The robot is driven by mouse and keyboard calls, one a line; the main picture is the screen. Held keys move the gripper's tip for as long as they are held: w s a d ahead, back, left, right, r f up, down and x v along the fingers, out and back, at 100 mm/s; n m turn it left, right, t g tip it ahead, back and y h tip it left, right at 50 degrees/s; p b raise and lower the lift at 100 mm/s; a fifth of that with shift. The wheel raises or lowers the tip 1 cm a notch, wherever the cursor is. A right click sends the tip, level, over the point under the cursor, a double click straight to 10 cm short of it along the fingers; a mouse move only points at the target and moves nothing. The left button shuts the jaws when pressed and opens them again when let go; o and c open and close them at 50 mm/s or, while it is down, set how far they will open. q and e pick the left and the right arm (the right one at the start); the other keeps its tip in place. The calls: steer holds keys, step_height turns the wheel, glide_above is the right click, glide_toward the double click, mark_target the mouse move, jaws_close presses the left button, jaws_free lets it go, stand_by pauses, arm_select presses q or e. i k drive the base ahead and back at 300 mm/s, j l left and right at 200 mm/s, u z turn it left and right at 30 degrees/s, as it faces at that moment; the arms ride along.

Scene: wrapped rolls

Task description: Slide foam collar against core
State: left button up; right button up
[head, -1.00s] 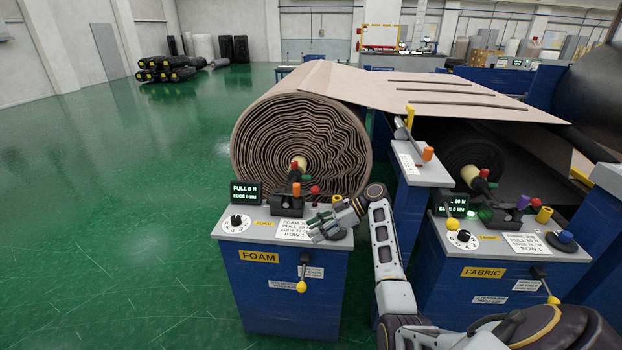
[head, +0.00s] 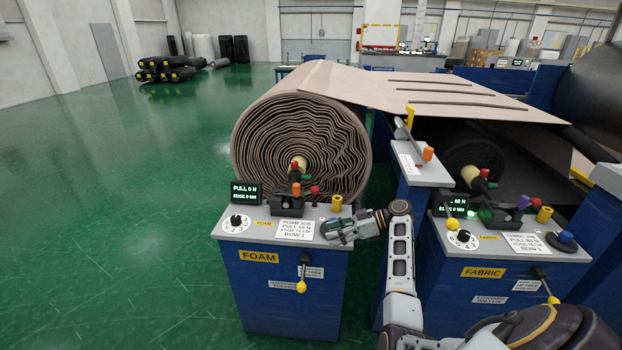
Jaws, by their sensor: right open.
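The foam roll (head: 262,150) is a large brown coil standing behind the blue FOAM console (head: 270,290). Its pale core (head: 301,160) shows at the middle of the coil. A small red piece sits at the core's near end and looks like the collar (head: 295,167), but any gap between them is too small to tell. My right gripper (head: 332,230) is open and empty over the right part of the FOAM console top, below and to the right of the core, beside the white job card. My left gripper is out of view.
The FABRIC console (head: 480,290) stands to the right, with a narrow post (head: 425,173) between.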

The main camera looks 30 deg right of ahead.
mark_target(297, 173)
steer(key=i+l, duration=1.2)
steer(key=l, duration=0.15)
